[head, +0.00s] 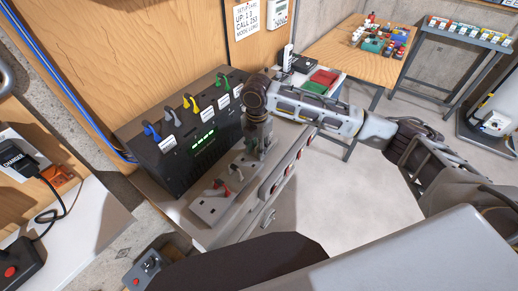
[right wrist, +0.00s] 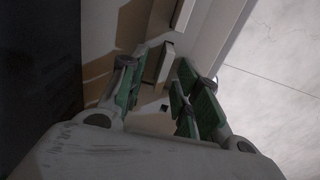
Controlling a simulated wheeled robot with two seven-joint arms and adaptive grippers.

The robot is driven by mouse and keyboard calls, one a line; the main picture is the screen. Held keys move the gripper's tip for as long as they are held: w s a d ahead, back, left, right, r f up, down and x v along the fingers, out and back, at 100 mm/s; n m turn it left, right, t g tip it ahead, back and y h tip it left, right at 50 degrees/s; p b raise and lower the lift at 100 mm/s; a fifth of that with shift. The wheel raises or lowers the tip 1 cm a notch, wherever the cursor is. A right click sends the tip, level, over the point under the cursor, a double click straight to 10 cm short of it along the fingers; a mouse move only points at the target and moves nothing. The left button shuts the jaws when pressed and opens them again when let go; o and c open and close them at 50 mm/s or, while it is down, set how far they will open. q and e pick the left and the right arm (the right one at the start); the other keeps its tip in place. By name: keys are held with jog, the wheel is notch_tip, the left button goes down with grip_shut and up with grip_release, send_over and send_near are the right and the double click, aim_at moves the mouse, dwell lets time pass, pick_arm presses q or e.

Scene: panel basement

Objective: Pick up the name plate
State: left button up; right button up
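My right gripper (head: 263,150) points down over the top of a grey panel box (head: 215,207), in front of the black unit with coloured levers. In the right wrist view its green-padded fingers (right wrist: 160,88) are apart. A small pale plate (right wrist: 165,62) stands between and just beyond the fingertips; I cannot tell whether they touch it. It may be the name plate, but no lettering shows on it. In the head view the gripper hides that spot. Small white labels (head: 167,144) sit on the front of the black unit. My left gripper is not in view.
The black unit (head: 185,155) with levers stands close left of the gripper. A green and red tray (head: 318,82) lies behind. A wooden table (head: 350,50) holds small items. Open floor lies right.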

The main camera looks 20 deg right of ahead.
aim_at(257, 147)
grip_shut()
jog(key=shift+r, duration=0.15)
jog(key=shift+r+b, duration=0.4)
jog(key=shift+r, duration=4.5)
